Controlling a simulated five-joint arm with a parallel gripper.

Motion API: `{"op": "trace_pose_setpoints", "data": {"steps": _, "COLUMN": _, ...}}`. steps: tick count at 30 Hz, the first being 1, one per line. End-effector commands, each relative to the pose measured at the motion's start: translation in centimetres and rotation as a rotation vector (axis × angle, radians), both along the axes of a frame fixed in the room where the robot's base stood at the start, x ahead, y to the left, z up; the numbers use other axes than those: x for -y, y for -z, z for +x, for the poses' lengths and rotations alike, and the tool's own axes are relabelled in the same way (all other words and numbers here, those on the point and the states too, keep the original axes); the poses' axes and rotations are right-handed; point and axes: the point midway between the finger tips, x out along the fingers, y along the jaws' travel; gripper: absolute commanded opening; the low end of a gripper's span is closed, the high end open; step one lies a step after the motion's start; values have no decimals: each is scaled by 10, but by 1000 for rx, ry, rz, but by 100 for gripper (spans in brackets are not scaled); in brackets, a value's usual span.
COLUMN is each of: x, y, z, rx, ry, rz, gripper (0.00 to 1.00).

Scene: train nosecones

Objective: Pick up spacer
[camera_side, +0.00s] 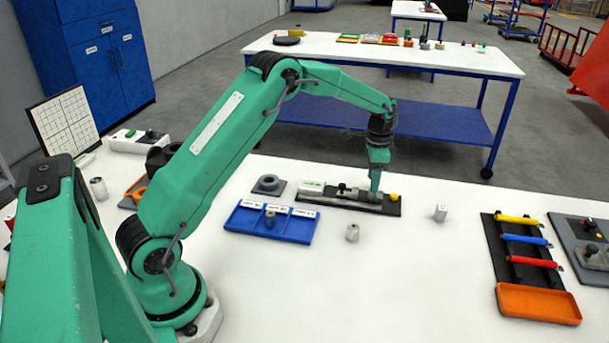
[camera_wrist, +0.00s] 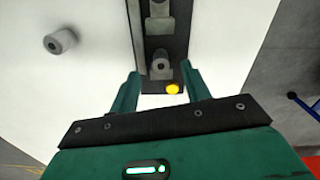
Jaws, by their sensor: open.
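My gripper (camera_side: 375,182) points down over the right end of a black fixture (camera_side: 390,209) on the white bench. In the wrist view the jaws (camera_wrist: 160,72) are apart, one on each side of the fixture's end. A grey part with a dark round opening (camera_wrist: 160,62) sits in the fixture between them; I cannot tell whether they touch it. A short grey hollow cylinder (camera_wrist: 60,41) stands apart at left in the wrist view; it appears to be the cylinder (camera_side: 352,232) in front of the fixture. No label shows which part is the spacer.
A yellow knob (camera_side: 393,197) is at the fixture's right end, close to my gripper. A blue tray (camera_side: 240,222) lies left of the fixture. A small grey block (camera_side: 440,213) stands right. A black rack (camera_side: 545,268) with coloured handles is farther right. The bench's front middle is clear.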

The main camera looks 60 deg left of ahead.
Motion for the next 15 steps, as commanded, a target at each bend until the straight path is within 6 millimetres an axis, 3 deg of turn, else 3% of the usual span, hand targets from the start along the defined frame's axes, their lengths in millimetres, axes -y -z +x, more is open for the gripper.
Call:
{"op": "trace_pose_setpoints", "data": {"steps": 9, "x": -1, "y": 36, "z": 0, "rx": -3, "ry": 0, "rz": -1, "gripper": 47}}
{"op": "trace_pose_setpoints", "data": {"steps": 15, "x": -1, "y": 45, "z": 0, "rx": -1, "ry": 0, "rz": 0, "gripper": 47}}
